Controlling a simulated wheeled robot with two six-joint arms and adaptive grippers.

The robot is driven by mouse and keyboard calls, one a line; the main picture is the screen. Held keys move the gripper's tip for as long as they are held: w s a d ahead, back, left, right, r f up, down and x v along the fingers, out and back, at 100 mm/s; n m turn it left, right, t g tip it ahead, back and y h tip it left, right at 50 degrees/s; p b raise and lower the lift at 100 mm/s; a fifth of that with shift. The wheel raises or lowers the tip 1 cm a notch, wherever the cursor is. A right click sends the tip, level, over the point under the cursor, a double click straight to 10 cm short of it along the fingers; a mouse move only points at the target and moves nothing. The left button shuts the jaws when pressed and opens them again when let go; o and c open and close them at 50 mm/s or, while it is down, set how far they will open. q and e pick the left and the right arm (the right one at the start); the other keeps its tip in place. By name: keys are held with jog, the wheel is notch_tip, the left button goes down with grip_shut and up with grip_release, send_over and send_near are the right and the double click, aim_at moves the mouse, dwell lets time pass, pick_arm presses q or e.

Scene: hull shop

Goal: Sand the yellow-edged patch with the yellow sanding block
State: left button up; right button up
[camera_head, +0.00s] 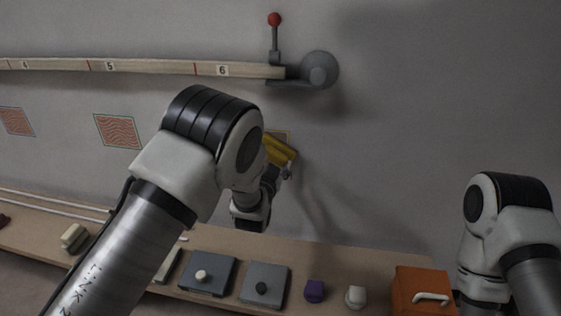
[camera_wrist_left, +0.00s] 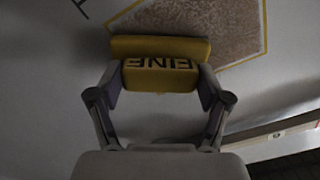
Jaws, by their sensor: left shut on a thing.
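The yellow sanding block (camera_head: 280,149) is at the wall, partly hidden behind my left arm in the head view. In the left wrist view the block (camera_wrist_left: 160,62) has dark letters on it that look like FINE, upside down. My left gripper (camera_wrist_left: 157,82) is shut on it, with a finger on each side. The yellow-edged patch (camera_wrist_left: 222,25) is brown and rough, and the block overlaps its lower edge there. In the head view only a strip of the patch (camera_head: 284,133) shows above the block. I cannot tell whether block and patch touch. My right gripper is out of view.
Two reddish patches (camera_head: 119,132) (camera_head: 16,122) are on the grey wall at left. A numbered wooden rail (camera_head: 150,67) ends at a grey round fitting (camera_head: 318,69) with a red-knobbed lever. The shelf (camera_head: 350,260) below holds lidded boxes, small blocks and an orange case (camera_head: 421,283).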

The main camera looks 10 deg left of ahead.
aim_at(287, 149)
pick_arm(q)
jog(key=shift+a+f+b, duration=0.2)
jog(key=shift+a+b, duration=0.25)
jog(key=shift+a, duration=0.85)
jog(key=shift+a+r, duration=1.05)
jog(key=shift+a, duration=3.45)
jog(key=shift+d+f, duration=0.1)
jog(key=shift+d, duration=7.35)
jog(key=o, duration=0.3)
jog(key=shift+s, duration=0.1)
jog(key=c, duration=0.3)
